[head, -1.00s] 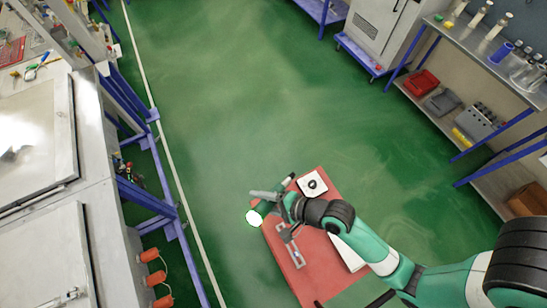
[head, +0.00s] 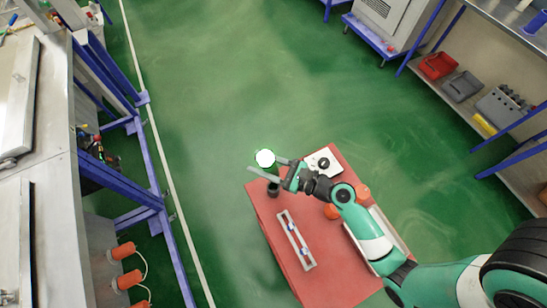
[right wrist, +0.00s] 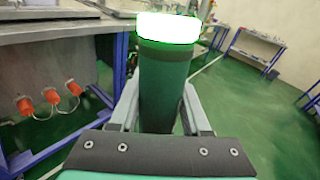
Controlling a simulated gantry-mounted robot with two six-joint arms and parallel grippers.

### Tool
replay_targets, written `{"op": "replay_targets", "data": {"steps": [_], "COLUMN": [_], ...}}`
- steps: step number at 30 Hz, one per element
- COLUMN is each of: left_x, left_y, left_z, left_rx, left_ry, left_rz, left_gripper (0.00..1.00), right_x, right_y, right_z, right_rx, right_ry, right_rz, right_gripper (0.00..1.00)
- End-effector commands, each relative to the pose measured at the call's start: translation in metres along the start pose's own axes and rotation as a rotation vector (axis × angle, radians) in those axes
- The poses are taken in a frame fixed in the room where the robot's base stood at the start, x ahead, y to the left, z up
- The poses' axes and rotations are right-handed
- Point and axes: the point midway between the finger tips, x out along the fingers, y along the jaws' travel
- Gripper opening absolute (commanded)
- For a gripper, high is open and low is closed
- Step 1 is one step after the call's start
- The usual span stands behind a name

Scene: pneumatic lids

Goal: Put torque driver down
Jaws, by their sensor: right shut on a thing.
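The torque driver (right wrist: 165,85) is a green cylinder with a bright white, glowing end. My right gripper (head: 266,168) is shut on it at the left corner of the red table top (head: 268,215). In the head view the driver's white end (head: 265,158) faces up and its dark lower end shows below the fingers, over the table's corner. In the right wrist view it stands roughly upright between both fingers (right wrist: 160,110). I cannot tell whether its lower end touches the table. My left gripper is not in view.
A long pale bracket (head: 290,228) lies on the table in front. A white box with a black knob (head: 323,163) sits right of the gripper. Orange round parts (head: 332,212) and a white tray edge (head: 375,250) are by my arm. Green floor surrounds the table.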

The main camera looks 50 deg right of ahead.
Motion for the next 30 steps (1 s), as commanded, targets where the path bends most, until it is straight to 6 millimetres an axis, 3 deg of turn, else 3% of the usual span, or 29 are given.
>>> {"op": "replay_targets", "data": {"steps": [1,2,11,21,27,30], "left_x": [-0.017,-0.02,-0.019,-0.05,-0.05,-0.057], "left_y": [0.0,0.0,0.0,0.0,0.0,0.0], "left_z": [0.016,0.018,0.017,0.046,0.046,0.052], "left_rx": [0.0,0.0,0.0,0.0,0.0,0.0], "left_ry": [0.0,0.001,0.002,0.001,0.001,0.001], "left_rz": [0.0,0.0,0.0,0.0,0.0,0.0], "left_gripper": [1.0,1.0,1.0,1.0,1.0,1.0], "right_x": [0.001,0.001,-0.001,0.005,0.006,0.007], "right_y": [-0.006,-0.009,-0.014,-0.005,-0.005,-0.003], "right_z": [-0.022,-0.026,-0.024,-0.083,-0.087,-0.099], "right_rx": [0.035,0.056,0.133,0.133,0.131,0.132], "right_ry": [-0.025,-0.039,-0.098,-0.097,-0.097,-0.097], "right_rz": [-0.019,-0.027,-0.038,-0.036,-0.036,-0.036], "right_gripper": [0.0,0.0,0.0,0.0,0.0,0.0]}}
